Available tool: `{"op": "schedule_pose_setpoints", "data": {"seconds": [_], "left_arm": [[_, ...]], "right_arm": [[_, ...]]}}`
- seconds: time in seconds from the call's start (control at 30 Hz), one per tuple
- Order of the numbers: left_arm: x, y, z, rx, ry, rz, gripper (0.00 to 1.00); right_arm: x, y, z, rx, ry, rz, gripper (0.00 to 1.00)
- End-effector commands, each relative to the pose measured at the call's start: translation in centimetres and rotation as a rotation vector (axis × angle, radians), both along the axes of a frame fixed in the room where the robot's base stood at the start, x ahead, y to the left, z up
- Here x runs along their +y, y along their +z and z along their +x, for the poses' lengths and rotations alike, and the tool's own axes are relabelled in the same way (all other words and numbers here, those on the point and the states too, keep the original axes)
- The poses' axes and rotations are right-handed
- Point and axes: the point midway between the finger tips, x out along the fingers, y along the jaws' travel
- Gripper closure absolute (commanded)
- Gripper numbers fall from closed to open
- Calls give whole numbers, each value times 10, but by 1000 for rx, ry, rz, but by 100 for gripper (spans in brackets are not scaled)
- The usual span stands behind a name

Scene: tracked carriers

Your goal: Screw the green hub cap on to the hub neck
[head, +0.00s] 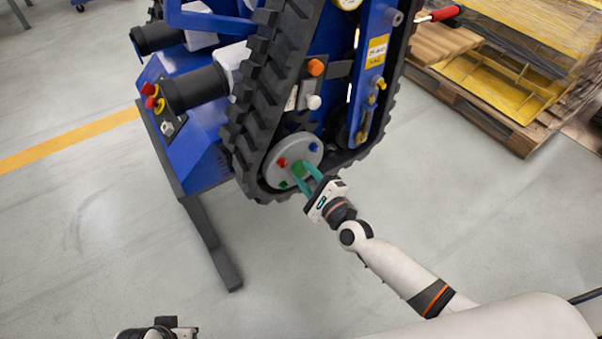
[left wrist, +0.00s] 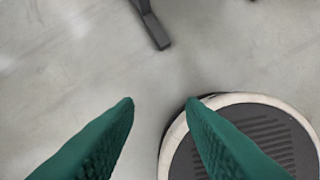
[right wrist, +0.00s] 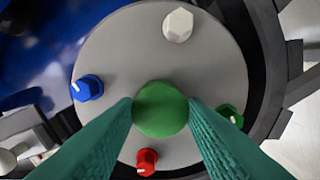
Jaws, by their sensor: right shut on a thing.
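The green hub cap (right wrist: 160,108) is a round green disc in front of the middle of the grey hub plate (right wrist: 205,75). My right gripper (right wrist: 160,112) is shut on it, one teal finger on each side. In the head view the cap (head: 298,168) shows between the fingers of my right gripper (head: 304,172), at the lower end of the track. The hub neck is hidden behind the cap, and I cannot tell how far the cap sits on it. My left gripper (left wrist: 160,101) is open and empty above the floor.
Around the cap, the plate bears a white knob (right wrist: 178,24), a blue knob (right wrist: 87,88), a red knob (right wrist: 147,161) and a small green knob (right wrist: 230,114). The black track (head: 262,95) surrounds the hub. A pallet (head: 490,105) stands right; floor in front is clear.

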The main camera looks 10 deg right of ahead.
Motion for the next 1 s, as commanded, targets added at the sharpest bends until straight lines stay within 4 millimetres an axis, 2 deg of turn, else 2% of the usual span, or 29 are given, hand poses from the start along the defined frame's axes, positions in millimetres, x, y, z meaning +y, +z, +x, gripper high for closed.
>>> {"op": "schedule_pose_setpoints", "data": {"seconds": [0.1, 0.23, 0.33, 0.53, 0.57, 0.7, 0.93, 1.0], "left_arm": [[1, 28, -6, -21, 2, -1, 64], [3, 52, -15, -30, 3, -1, 64], [3, 47, -15, -26, 3, -1, 64], [3, 48, -15, -27, 3, -1, 64], [3, 48, -14, -27, 3, -1, 64], [3, 48, -14, -27, 3, -1, 64], [3, 48, -14, -27, 3, -1, 64], [3, 51, -14, -27, 3, -1, 64]], "right_arm": [[0, -4, 0, 55, -1, 156, 82], [0, -2, 0, 105, -1, 295, 82], [0, -1, 0, 138, -1, 382, 82], [0, 0, 0, 142, 0, 391, 82], [0, 0, 0, 142, 0, 390, 61], [0, 0, 0, 141, 0, 389, 42], [0, 0, 0, 139, 0, 382, 42], [0, 1, 0, 120, 0, 327, 42]]}}
